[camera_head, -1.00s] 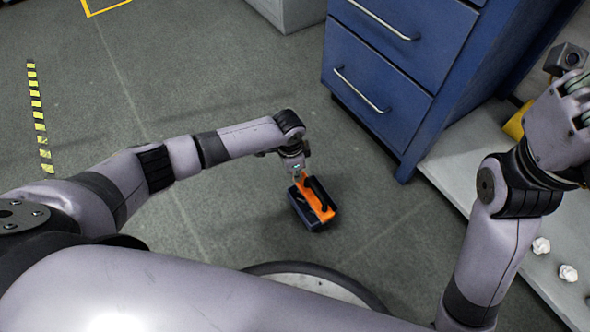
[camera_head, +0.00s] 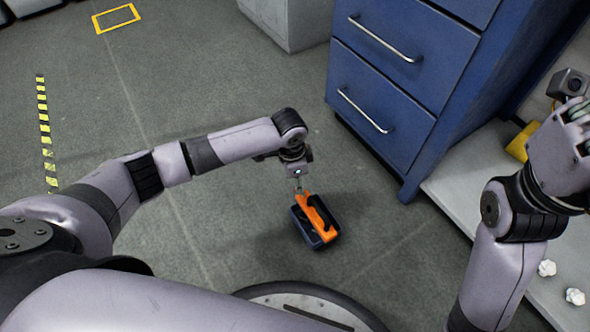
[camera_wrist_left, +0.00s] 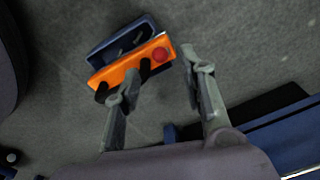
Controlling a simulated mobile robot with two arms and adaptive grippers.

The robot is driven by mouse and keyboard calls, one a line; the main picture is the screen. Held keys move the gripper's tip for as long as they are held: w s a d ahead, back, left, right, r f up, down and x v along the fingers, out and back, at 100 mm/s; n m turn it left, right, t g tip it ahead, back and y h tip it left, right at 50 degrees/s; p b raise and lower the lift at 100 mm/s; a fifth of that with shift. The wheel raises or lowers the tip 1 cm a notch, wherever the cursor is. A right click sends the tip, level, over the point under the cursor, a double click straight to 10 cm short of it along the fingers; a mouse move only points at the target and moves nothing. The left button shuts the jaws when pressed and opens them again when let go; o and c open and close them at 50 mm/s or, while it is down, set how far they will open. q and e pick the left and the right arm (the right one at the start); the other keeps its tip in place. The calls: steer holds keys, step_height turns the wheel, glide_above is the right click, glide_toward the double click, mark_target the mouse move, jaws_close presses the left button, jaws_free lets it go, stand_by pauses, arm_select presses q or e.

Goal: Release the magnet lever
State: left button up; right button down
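The magnet tool (camera_head: 324,237) is a dark blue block with an orange bar, below my left gripper in the head view. It also shows in the left wrist view (camera_wrist_left: 130,70), with a red round button and black parts on the orange bar. My left gripper (camera_head: 298,188) is just above its far end. In the wrist view its two fingers (camera_wrist_left: 160,82) are spread apart; one overlaps the edge of the orange bar, and I cannot tell whether it touches. Which part is the lever is unclear. My right gripper (camera_head: 574,112) is at the right edge, its fingers cut off.
A blue drawer cabinet (camera_head: 385,85) stands to the right. A light low shelf (camera_head: 465,175) beside it carries white crumpled pieces (camera_head: 547,268) and a yellow object (camera_head: 522,140). Grey floor (camera_head: 230,90) is clear to the left, with a yellow-black tape strip (camera_head: 44,130).

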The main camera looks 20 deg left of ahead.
arm_select(q)
steer(key=shift+s+a+r, duration=0.1)
steer(key=shift+r, duration=1.2)
steer(key=shift+s+a+r, duration=0.1)
steer(key=shift+r, duration=1.2)
